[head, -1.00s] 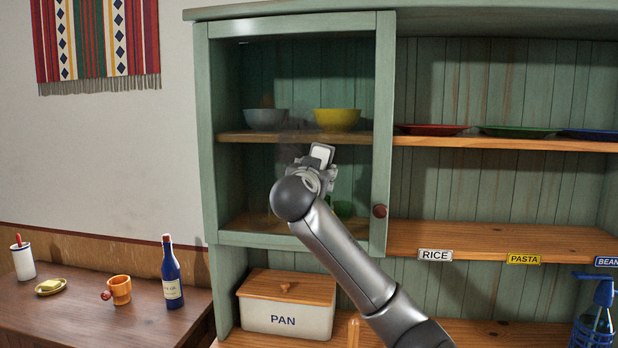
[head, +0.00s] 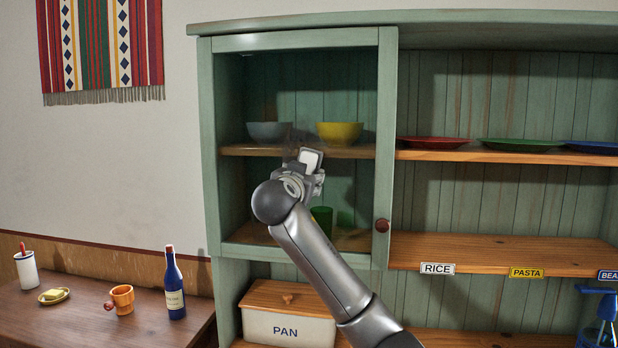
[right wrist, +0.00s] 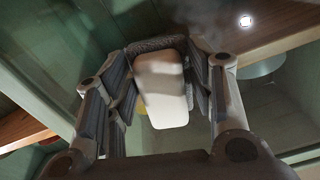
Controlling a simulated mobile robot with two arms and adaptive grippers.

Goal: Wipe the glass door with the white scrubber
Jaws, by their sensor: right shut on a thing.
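The glass door (head: 345,205) is the closed green-framed door of the cupboard's left part, with a round brown knob (head: 382,225) at its right edge. My right gripper (head: 307,172) is in front of the middle of the glass, just below the inner shelf. It is shut on the white scrubber (head: 311,158), which also shows between the fingers in the right wrist view (right wrist: 163,90). The scrubber is at or very near the glass; I cannot tell whether it touches. A faint greyish smudge shows on the glass by the gripper. My left gripper is not in view.
Behind the glass are a grey bowl (head: 268,132), a yellow bowl (head: 339,133) and a green cup (head: 322,219). Open shelves (head: 480,250) with plates lie right. A bread box (head: 288,320) stands below; a bottle (head: 174,285) and orange mug (head: 122,299) stand on the left table.

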